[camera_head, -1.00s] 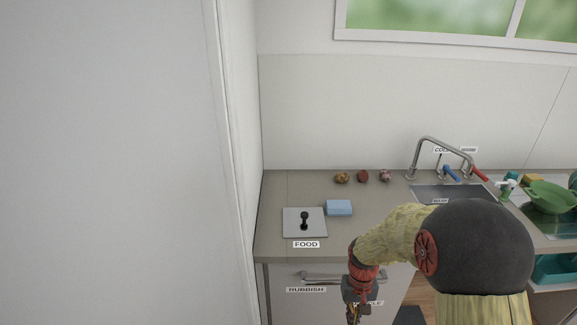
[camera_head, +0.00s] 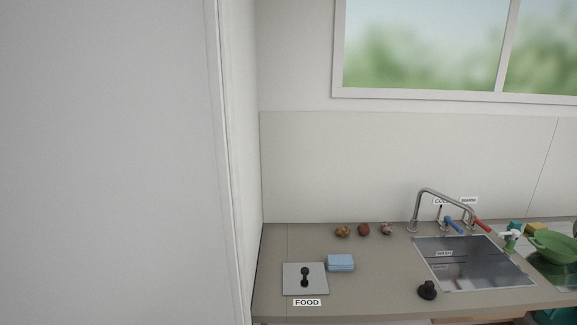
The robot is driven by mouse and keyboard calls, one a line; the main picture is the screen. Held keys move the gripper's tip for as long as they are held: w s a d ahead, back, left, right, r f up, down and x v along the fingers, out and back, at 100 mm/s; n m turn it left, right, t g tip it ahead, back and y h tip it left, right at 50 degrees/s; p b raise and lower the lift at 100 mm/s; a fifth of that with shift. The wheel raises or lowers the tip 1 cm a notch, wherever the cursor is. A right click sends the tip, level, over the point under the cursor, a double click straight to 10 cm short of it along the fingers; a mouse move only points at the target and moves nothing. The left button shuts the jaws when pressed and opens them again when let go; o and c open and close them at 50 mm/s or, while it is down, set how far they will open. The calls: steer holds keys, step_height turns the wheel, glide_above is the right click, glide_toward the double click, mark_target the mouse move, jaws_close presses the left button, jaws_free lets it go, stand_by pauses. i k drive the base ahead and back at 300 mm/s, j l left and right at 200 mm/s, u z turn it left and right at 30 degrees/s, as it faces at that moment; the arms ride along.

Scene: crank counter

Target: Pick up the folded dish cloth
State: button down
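The folded dish cloth (camera_head: 340,263) is a light blue, flat block. It lies on the counter (camera_head: 375,285), just right of and behind the square FOOD lid. Nothing covers it. My gripper and arm are not in view now, so I cannot see whether the gripper is open or shut.
The grey FOOD lid (camera_head: 293,279) has a dark upright knob. Several small round items (camera_head: 364,230) stand at the counter's back. The sink (camera_head: 475,268) with its tap (camera_head: 419,203) is to the right, with a black knob (camera_head: 427,290) at its front left. A tall pale panel (camera_head: 110,160) fills the left.

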mark_target(345, 262)
steer(key=i+l+u, duration=0.1)
steer(key=i+u, duration=0.25)
steer(key=i+l+u, duration=0.1)
steer(key=u, duration=0.25)
steer(key=i+l+u, duration=0.35)
